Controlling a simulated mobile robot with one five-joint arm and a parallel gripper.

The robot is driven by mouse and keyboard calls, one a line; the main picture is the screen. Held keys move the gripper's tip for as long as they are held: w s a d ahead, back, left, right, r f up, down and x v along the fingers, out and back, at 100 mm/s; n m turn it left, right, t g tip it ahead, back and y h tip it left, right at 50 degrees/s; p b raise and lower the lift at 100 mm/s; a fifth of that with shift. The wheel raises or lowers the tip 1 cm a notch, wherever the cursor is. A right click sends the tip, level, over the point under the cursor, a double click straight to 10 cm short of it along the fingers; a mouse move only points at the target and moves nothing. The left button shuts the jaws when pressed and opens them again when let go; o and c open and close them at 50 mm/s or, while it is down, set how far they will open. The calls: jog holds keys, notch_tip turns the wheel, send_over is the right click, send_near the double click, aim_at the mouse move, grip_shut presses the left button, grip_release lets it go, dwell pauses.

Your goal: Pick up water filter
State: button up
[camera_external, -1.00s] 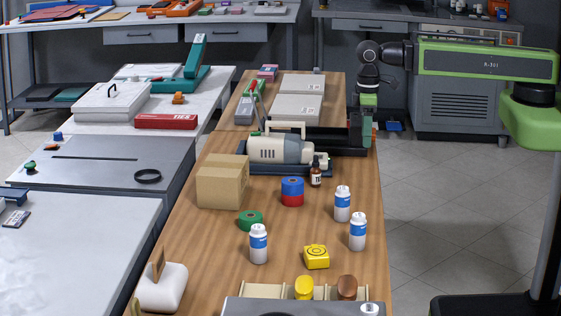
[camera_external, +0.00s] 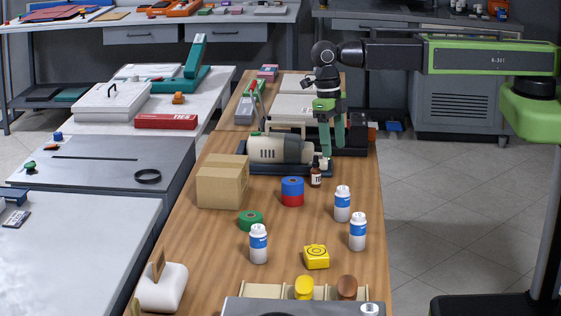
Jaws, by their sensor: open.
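No object is plainly marked as the water filter, and I cannot tell which one it is. A cream and grey cylindrical device (camera_external: 275,149) lies on a dark blue tray in the middle of the wooden table. A blue and red cylinder (camera_external: 292,192) stands in front of it, and white bottles with blue bands (camera_external: 342,204) stand further forward. My gripper (camera_external: 332,150) points down with its green fingers apart, at the right end of the cream device and behind the small brown bottle (camera_external: 315,174). It appears empty; whether it touches anything is unclear.
A cardboard box (camera_external: 222,183) stands left of the cylinder. A green roll (camera_external: 250,220) and a yellow box (camera_external: 316,256) lie further forward. A black machine with an orange end (camera_external: 351,138) is behind my gripper. Bare wood shows along the table's right side.

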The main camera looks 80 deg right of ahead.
send_near(339, 187)
jog(key=shift+n, duration=0.4)
jog(key=f+b, duration=0.6)
jog(key=b, duration=0.1)
jog(key=s+f+b, duration=0.1)
jog(key=f+b, duration=0.2)
jog(key=b, duration=0.1)
jog(key=shift+a+f, duration=0.3)
jog(key=shift+f, duration=0.05)
jog(key=f+b, duration=0.3)
jog(key=s+f+b, duration=0.1)
jog(key=f+b, duration=0.2)
jog(key=shift+s+a, duration=0.15)
jog(key=shift+s, duration=0.05)
jog(key=shift+r, duration=0.25)
grip_shut()
